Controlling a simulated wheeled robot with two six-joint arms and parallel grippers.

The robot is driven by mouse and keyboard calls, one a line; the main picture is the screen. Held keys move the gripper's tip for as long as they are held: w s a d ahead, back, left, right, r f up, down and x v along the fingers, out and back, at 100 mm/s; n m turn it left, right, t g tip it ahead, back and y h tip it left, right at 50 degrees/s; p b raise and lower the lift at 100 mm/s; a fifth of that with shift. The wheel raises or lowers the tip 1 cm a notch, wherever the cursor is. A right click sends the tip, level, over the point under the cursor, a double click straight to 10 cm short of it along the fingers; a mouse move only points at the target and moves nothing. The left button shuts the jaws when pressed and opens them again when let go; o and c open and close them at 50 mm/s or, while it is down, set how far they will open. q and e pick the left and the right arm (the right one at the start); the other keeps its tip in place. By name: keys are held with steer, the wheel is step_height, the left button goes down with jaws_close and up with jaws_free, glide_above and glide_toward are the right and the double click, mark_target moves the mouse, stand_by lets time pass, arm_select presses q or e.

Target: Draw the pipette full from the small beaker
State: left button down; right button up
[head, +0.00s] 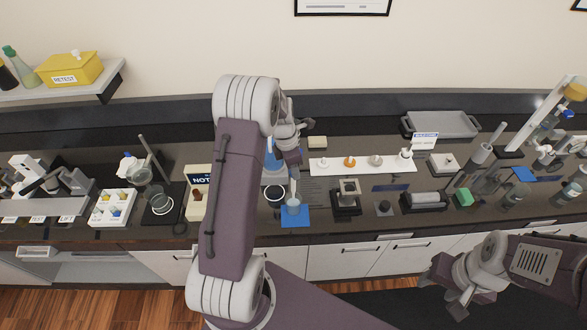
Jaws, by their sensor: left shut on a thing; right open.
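The small beaker (294,205) stands on a blue mat (297,220) near the front edge of the bench. My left gripper (293,158) is shut above and slightly behind the beaker, pointing down. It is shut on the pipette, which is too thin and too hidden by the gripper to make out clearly. I cannot tell whether its tip is inside the beaker or how much liquid it holds. My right gripper (447,293) is open and empty, low at the right in front of the bench cabinets.
A dark-rimmed round container (274,195) stands just left of the mat. A white strip (362,166) with several small knobs lies behind to the right. A grey tray (440,125) is at the back. A white rack (113,207) and glassware stand at the left.

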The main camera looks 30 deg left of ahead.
mark_target(293, 182)
arm_select(q)
steer(key=shift+f, duration=0.1)
steer(key=shift+s+f+b, duration=0.1)
steer(key=shift+f+b, duration=0.3)
steer(key=shift+f, duration=0.1)
steer(key=shift+f+b, duration=1.7)
steer(key=shift+f, duration=1.3)
step_height(293, 182, up, 9)
steer(key=p, duration=0.9)
